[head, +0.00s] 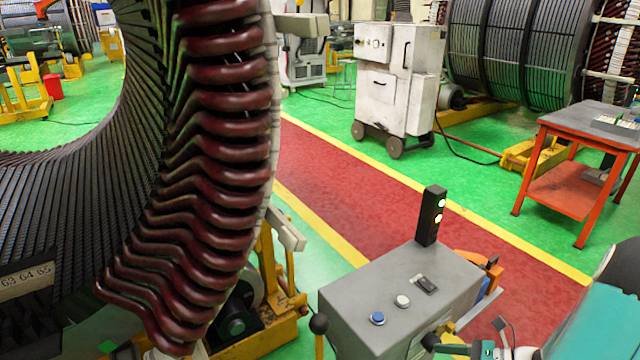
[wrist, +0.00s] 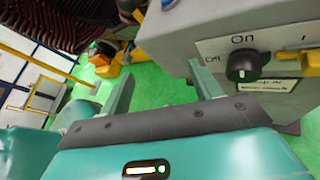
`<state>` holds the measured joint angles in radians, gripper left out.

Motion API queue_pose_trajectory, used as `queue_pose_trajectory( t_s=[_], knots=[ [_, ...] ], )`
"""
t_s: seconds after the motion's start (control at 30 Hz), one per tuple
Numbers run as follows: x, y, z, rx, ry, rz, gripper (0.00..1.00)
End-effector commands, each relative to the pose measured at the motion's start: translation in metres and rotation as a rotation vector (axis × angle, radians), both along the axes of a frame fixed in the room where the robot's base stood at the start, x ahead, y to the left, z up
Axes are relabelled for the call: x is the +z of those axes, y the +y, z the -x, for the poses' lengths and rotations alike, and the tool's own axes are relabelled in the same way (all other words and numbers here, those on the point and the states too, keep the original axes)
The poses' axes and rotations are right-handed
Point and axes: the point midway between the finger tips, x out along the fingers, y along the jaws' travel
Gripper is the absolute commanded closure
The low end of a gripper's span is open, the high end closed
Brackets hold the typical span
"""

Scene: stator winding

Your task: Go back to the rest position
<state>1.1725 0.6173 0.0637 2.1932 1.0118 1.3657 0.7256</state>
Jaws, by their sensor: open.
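In the wrist view my gripper (wrist: 162,78) is open, its two teal fingers apart with nothing between them but a view of green floor. A grey control box (wrist: 215,30) stands close beyond the right finger. Its black rotary knob (wrist: 243,64), with On and Off labels, is apart from the fingers. In the head view the grey control box (head: 375,285) has a blue button (head: 377,318), a white button (head: 402,301) and a black light post (head: 431,215) with lit lamps.
A large stator with dark red coil ends (head: 225,130) fills the left. A red walkway (head: 350,190) with yellow edges runs behind the control box. A white wheeled cabinet (head: 395,85) and an orange table (head: 575,185) stand beyond it. The walkway looks clear.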

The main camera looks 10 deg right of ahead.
Motion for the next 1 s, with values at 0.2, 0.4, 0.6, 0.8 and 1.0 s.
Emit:
queue_pose_trajectory(
  t_s=[0.2, 0.4, 0.6, 0.8, 1.0],
  knots=[
    [0.046, 0.058, -0.012, 0.384, -0.098, 0.338, 0.37],
    [0.081, 0.102, -0.011, 0.726, -0.229, 0.633, 0.37],
    [0.116, 0.140, -0.004, 1.056, -0.399, 0.919, 0.37],
    [0.152, 0.171, 0.006, 1.366, -0.604, 1.202, 0.37],
    [0.189, 0.197, 0.018, 1.640, -0.838, 1.488, 0.37]
  ],
)
